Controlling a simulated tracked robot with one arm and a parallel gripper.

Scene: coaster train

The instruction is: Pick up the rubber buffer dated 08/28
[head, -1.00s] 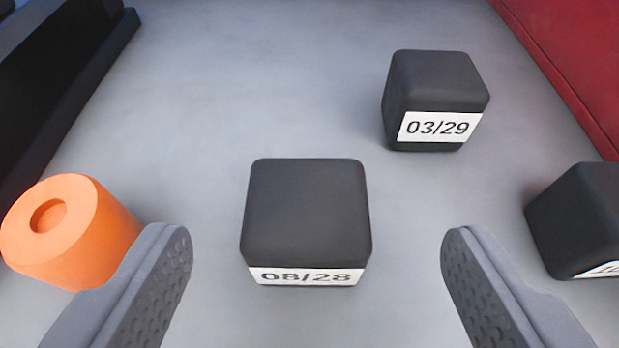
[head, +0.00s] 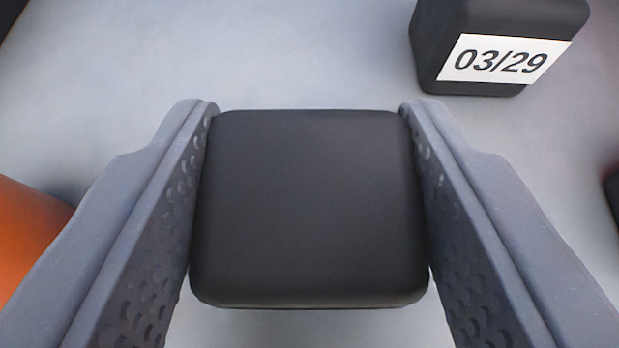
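The black rubber buffer (head: 310,210) is between the two grey fingers of my gripper (head: 310,110). Its dark top faces the camera, and its date label is hidden from this angle; the earlier frame shows 08/28 on it. The fingers lie along its left and right sides and look to be touching it. I cannot tell whether it is off the grey surface. Another black buffer (head: 490,20), with a white label reading 03/29, stands at the upper right, apart from my right finger.
An orange part (head: 28,240) is at the left edge, close to my left finger. A dark thing (head: 612,195) shows at the right edge, mostly cut off. The grey surface (head: 290,50) is clear ahead of my gripper.

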